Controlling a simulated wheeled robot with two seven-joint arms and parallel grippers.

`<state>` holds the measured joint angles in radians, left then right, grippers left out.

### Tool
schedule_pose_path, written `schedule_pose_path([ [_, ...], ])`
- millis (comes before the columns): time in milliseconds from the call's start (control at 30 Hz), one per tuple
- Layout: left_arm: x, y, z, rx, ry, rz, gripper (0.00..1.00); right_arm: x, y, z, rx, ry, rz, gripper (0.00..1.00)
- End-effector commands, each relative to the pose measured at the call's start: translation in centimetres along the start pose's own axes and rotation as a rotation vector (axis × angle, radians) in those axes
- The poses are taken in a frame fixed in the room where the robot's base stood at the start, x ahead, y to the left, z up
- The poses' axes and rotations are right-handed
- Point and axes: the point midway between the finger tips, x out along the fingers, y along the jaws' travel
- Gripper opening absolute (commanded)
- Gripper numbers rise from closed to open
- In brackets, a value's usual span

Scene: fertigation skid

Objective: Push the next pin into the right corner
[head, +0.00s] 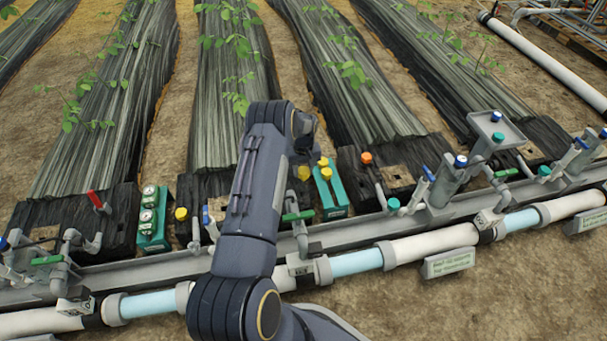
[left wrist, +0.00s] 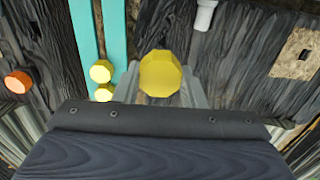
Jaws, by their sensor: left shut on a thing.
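My left gripper (head: 305,150) is shut on a yellow pin (left wrist: 160,75). The faceted yellow head shows between the fingers in the left wrist view, and the same head (head: 304,173) shows below the gripper in the head view. Its shank is hidden. Just right of it, a teal holder (head: 331,194) has two more yellow pin heads (head: 326,172) at its far end. Black sheet ends (head: 372,190) lie around it. My arm hides part of the middle sheet, and I cannot tell whether the held pin touches anything. My right gripper is not in view.
An orange knob (head: 366,158) stands right of the teal holder. A yellow knob (head: 181,213) and a teal gauge block (head: 154,219) stand left of my arm. Pipes with green-handled valves (head: 298,216) run along the front. Grey posts with blue caps (head: 461,161) stand at right.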

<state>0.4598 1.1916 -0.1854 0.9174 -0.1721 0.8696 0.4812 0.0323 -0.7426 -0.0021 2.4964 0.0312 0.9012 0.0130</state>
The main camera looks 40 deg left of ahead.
Motion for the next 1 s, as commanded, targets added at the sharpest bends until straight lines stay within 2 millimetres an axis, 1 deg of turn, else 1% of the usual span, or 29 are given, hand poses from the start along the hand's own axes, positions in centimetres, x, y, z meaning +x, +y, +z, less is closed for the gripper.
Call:
schedule_pose_path([
  [267, 1.7, -0.1, 0.0, -0.003, -0.001, 0.0, 0.16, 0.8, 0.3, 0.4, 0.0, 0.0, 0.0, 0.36],
  [1000, 7.6, 0.0, 0.0, -0.001, 0.0, 0.001, 0.16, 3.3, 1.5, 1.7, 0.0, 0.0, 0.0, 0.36],
])
